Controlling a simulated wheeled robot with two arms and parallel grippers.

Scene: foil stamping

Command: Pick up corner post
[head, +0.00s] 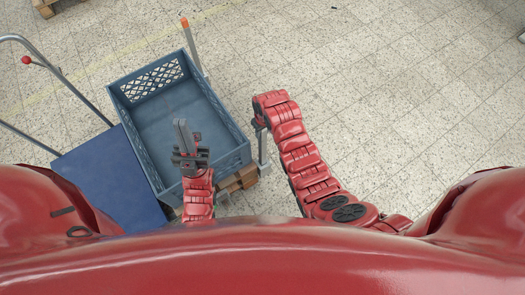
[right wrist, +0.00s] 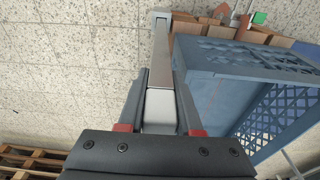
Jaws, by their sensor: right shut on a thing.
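A grey corner post (head: 263,150) stands at the right side of the blue-grey crate, with its foot near the floor. My right gripper (head: 259,122) is at its upper end. In the right wrist view, the same right gripper (right wrist: 160,118) has its fingers on both sides of the post (right wrist: 159,65) and is shut on it. The post's far end shows beyond the fingers. Another post (head: 194,45), with an orange top, stands at the crate's far corner. My left gripper (head: 183,137) is above the crate; its finger gap is unclear.
The open crate (head: 238,152) looks empty and sits on a wooden pallet (head: 240,179). A blue platform cart (head: 105,180) with a grey handle stands at the left. The tiled floor (head: 390,100) on the right is clear.

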